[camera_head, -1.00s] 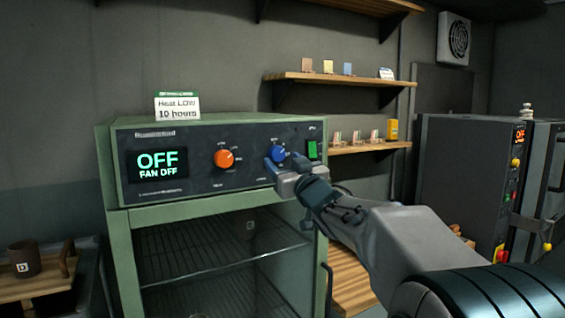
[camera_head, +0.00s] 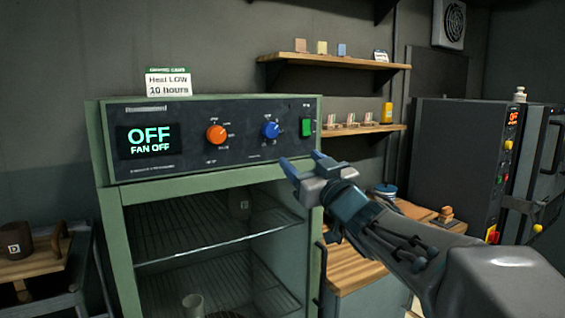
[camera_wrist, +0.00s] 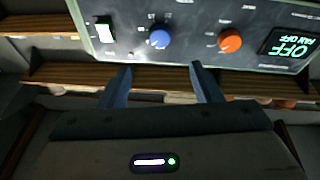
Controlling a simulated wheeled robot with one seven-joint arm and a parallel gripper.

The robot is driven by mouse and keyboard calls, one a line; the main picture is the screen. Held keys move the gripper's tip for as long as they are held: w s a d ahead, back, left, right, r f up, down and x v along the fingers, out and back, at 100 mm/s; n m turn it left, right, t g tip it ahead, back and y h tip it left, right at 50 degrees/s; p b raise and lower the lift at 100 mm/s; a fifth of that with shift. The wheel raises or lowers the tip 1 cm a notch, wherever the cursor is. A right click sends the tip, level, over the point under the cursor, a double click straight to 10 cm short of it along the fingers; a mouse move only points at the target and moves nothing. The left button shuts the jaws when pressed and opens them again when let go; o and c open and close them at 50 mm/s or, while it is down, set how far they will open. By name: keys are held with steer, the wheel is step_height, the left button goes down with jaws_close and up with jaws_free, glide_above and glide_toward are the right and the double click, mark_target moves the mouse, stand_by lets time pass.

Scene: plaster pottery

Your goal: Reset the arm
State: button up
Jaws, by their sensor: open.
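My gripper (camera_head: 303,164) is open and empty, in front of the right part of the green drying cabinet (camera_head: 112,190), just below its control panel. In the wrist view my gripper's two blue fingers (camera_wrist: 160,78) stand apart with nothing between them. The panel carries an orange knob (camera_head: 216,135), a blue knob (camera_head: 270,130) and a green switch (camera_head: 306,127). The display (camera_head: 150,141) reads OFF and FAN OFF. My gripper touches none of the controls.
A sign (camera_head: 168,83) on the cabinet reads Heat LOW, 10 hours. Inside, wire racks (camera_head: 215,245) hold a few vessels. A wooden counter (camera_head: 355,270) lies to the right, a dark kiln (camera_head: 455,150) beyond it. A brown mug (camera_head: 16,241) stands at left. Wall shelves (camera_head: 335,61) hang behind.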

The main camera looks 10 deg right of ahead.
steer(key=shift+f, duration=0.1)
steer(key=s+d+f+m+g+h, duration=0.1)
steer(key=s+f+m+g+h, duration=0.2)
steer(key=f, duration=0.5)
steer(key=s+d+f+m+g+h, duration=0.2)
steer(key=f+g+h, duration=0.2)
steer(key=f, duration=0.4)
steer(key=s+a+f+g, duration=0.3)
steer(key=s+f+g, duration=0.2)
steer(key=s+f, duration=0.2)
steer(key=s+a+f+g+y+p, duration=0.1)
steer(key=s+a+f+g, duration=0.2)
steer(key=s+f+g, duration=0.2)
steer(key=s+f, duration=0.3)
steer(key=s, duration=0.4)
steer(key=shift+f+g+y, duration=0.3)
steer(key=shift+w, duration=0.1)
